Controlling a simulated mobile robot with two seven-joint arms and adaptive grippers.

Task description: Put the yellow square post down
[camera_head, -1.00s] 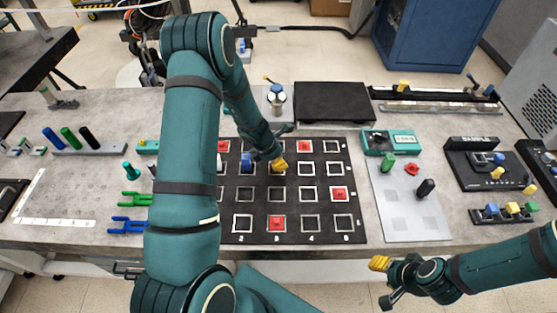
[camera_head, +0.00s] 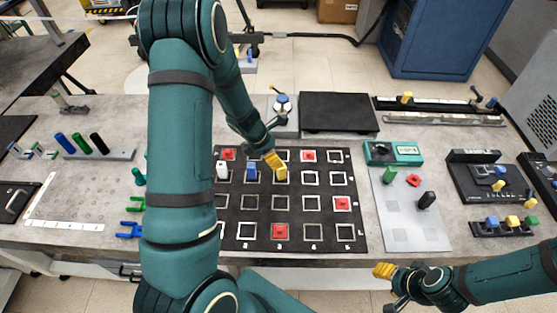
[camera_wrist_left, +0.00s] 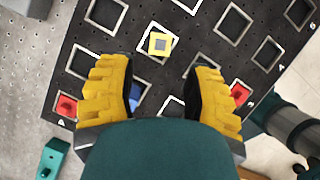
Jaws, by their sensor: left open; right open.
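The yellow square post (camera_wrist_left: 159,43) shows end-on in the left wrist view, with a grey centre. It appears to stand inside a white square frame on the black grid board (camera_wrist_left: 100,42). My left gripper (camera_wrist_left: 160,88) is open, with its yellow fingers apart and the post beyond the gap, touching neither. In the head view my left gripper (camera_head: 274,160) is over the board's upper middle; the post there is hard to tell from the yellow fingers. My right gripper (camera_head: 388,285) is open and empty in front of the table's edge.
On the board stand a blue post (camera_head: 251,171) and a white post (camera_head: 222,170), close left of my left gripper. Several red squares (camera_head: 280,232) lie in other cells. A grey plate (camera_head: 415,230) with a green and a black post lies to the right.

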